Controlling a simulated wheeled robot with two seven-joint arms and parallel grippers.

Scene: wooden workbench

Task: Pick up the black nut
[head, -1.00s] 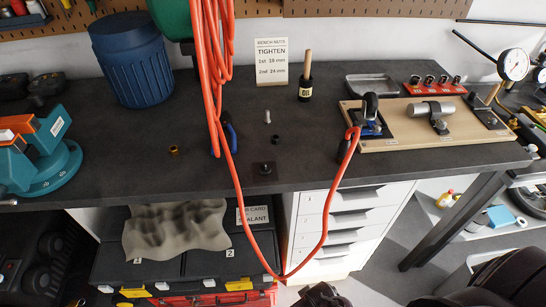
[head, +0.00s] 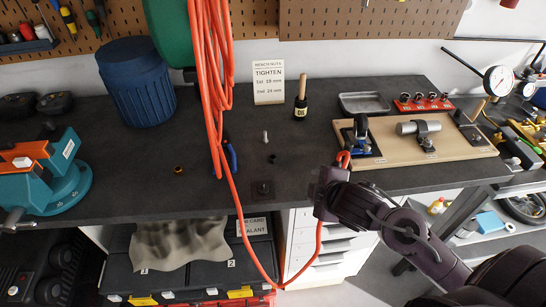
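The black nut (head: 272,158) is a small dark piece on the dark grey bench top, a little right of the hanging orange hose. A pale upright bolt (head: 265,137) stands just behind it. A small black square plate with a raised middle (head: 262,189) lies in front of it, near the bench's front edge. My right gripper (head: 327,183) is at the front edge of the bench, to the right of the nut and apart from it. Its fingers are too dark and foreshortened to tell their opening. My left gripper is not in view.
The orange hose (head: 237,205) hangs in front of the bench and loops up near my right gripper. A teal vise (head: 45,175) is far left.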

